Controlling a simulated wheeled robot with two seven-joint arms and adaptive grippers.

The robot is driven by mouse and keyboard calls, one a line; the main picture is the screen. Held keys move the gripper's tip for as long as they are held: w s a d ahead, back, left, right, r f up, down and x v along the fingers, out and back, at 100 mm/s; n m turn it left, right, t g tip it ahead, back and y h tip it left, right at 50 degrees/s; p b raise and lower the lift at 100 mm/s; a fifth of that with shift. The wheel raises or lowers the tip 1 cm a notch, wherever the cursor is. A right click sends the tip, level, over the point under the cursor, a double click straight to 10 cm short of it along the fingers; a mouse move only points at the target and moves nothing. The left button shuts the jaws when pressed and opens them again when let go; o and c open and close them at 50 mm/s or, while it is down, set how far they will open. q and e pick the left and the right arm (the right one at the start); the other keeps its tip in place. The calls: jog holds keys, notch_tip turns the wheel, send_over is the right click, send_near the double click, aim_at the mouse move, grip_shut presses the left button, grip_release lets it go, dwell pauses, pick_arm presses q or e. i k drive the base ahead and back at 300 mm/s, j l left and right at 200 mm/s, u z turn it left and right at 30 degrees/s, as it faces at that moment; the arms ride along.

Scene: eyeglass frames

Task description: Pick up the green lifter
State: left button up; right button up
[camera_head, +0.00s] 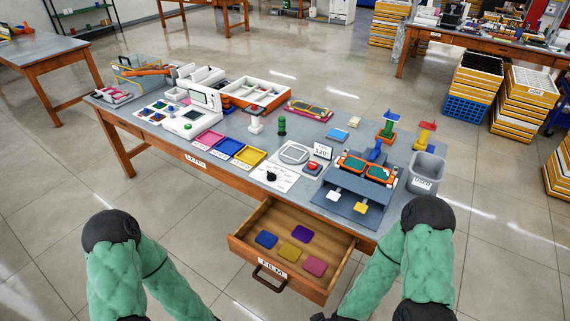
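A small dark green upright lifter-like piece (281,126) stands on the table behind the yellow tray, with a similar white piece (255,124) to its left. A second green item (387,128), with an orange-red base, stands farther right near the table's back edge. I cannot tell for sure which one is called the lifter. My two green-sleeved arms are low at the front, away from both. My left gripper is below the picture. Only a dark edge, seemingly of my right gripper (319,317), shows at the bottom; its fingers are hidden.
An open wooden drawer (331,275) with several coloured pads juts from the table's front (220,170). Pink, blue and yellow trays (249,157), a scale-like plate (294,153), a dark stand (352,188) and a grey bin (425,172) crowd the tabletop.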

aim_at(281, 119)
jog(key=i+j, duration=0.15)
jog(key=j, duration=0.2)
jog(key=i+j, duration=0.15)
jog(key=j, duration=0.2)
jog(key=i+j, duration=0.15)
jog(key=j, duration=0.15)
jog(key=i+j, duration=0.15)
jog(key=j, duration=0.2)
jog(key=i+j, duration=0.15)
jog(key=j, duration=0.2)
jog(key=u, duration=0.05)
